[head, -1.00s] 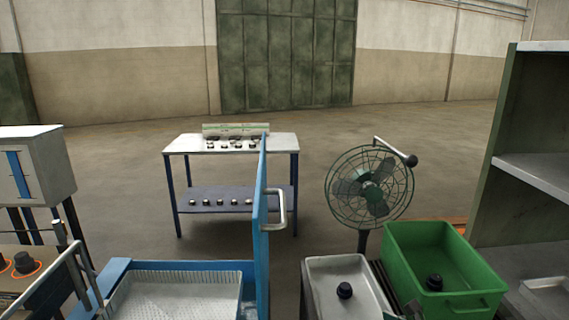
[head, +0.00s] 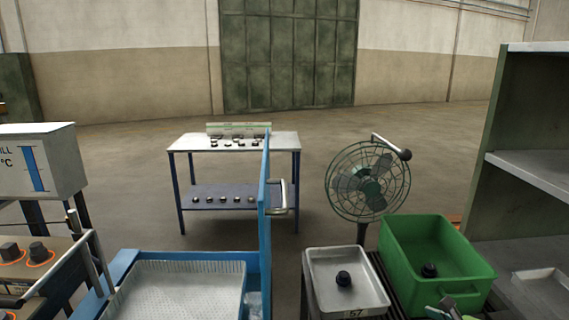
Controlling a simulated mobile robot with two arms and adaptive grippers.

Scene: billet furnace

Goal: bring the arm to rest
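A small grey-green piece (head: 447,309) shows at the bottom edge, in front of the green bin (head: 400,285). It looks like the tip of my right gripper, but too little shows to tell whether it is open or shut. My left gripper is not in the head view. A black knob-like piece (head: 429,270) lies in the green bin. Another black piece (head: 343,279) lies in the metal tray (head: 372,300) beside the bin.
A blue-framed basin (head: 180,285) with an upright blue panel (head: 264,225) stands front left. A control console (head: 30,275) and gauge box (head: 40,165) are at far left. A fan (head: 368,185) and shelf (head: 520,170) stand right. A table (head: 285,143) stands behind, with open floor around it.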

